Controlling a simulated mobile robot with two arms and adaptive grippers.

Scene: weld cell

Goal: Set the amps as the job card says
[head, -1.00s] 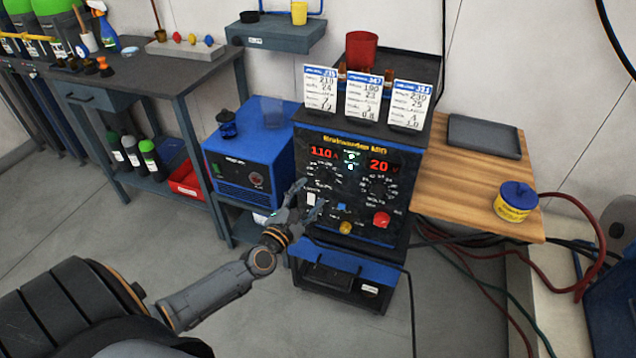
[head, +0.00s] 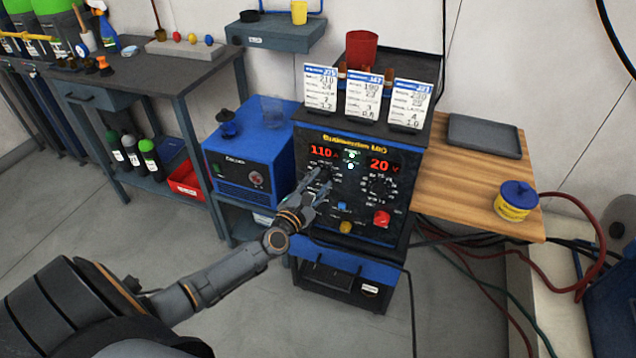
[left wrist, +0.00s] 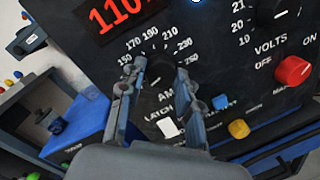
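The welder (head: 350,215) has a dark front panel with red displays, 110 (head: 322,152) on the left and 20 V (head: 384,165) on the right. The amps knob is mostly hidden behind my left gripper (head: 324,180) in the head view. In the left wrist view, my left gripper (left wrist: 157,80) is open, its two fingers on either side of the amps dial, whose printed marks (left wrist: 150,40) include 170, 190, 210, 230 and 250. I cannot tell whether the fingers touch the knob. Three job cards (head: 320,90), (head: 364,97), (head: 408,104) stand on top; their small print is blurred.
The volts knob (head: 379,188), a red knob (head: 382,218), a yellow knob (head: 346,227) and a blue button (head: 342,206) share the panel. A blue machine (head: 240,170) stands left, a wooden side table (head: 460,190) right. A white switch (left wrist: 168,127) sits below the amps dial.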

